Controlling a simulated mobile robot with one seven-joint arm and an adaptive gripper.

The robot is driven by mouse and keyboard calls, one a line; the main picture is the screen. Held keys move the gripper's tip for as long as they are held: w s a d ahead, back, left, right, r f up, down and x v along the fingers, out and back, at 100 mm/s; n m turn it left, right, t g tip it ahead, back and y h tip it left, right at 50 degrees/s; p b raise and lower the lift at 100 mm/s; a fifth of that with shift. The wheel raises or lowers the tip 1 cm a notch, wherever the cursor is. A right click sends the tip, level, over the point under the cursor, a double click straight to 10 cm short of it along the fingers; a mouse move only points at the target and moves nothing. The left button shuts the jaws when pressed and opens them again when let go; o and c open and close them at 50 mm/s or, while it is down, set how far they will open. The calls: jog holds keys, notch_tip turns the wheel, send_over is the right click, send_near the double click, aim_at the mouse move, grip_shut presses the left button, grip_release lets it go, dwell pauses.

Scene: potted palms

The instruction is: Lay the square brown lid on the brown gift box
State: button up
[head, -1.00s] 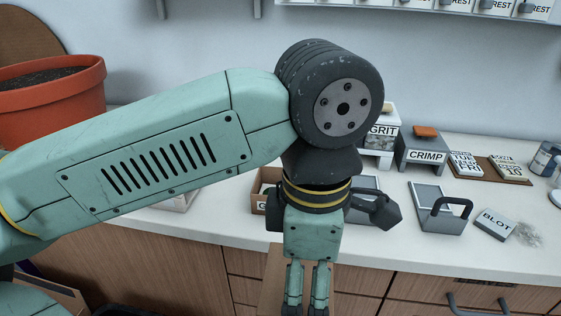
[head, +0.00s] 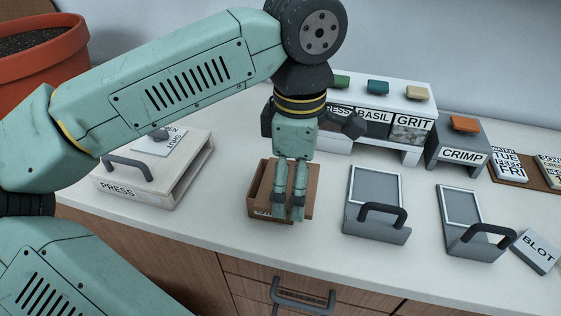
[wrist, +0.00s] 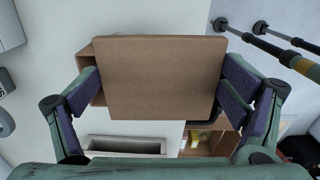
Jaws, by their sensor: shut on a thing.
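The square brown lid (wrist: 165,78) is gripped by its edges between my gripper's two fingers, its flat face towards the wrist camera. My gripper (head: 289,207) points down over the brown gift box (head: 312,188) in the head view. The box stands on the counter, with part of its labelled front showing. In the wrist view the lid covers most of the box, and a brown corner of the box (wrist: 97,88) shows at the lid's left. The gap between lid and box cannot be judged.
A white press (head: 135,185) stands left of the box. Two grey trays with dark handles (head: 375,205) (head: 468,225) stand to the right. Labelled bins (head: 375,120) and the CRIMP stand (head: 458,150) are behind. The counter's front edge is close to the box.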

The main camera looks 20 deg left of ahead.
jog(key=w+a, duration=0.1)
jog(key=w+a+p, duration=0.1)
jog(key=w, duration=0.1)
jog(key=w+a, duration=0.1)
jog(key=w, duration=0.1)
jog(key=shift+a+f, duration=0.2)
jog(key=shift+a, duration=0.1)
jog(key=f, duration=0.1)
jog(key=f+p, duration=0.1)
jog(key=f, duration=0.1)
jog(key=shift+w+a, duration=0.2)
jog(key=shift+w, duration=0.1)
jog(key=shift+f, duration=0.4)
jog(key=shift+f+b, duration=0.3)
jog(key=shift+f, duration=0.05)
jog(key=o, duration=0.8)
jog(key=shift+r, duration=0.15)
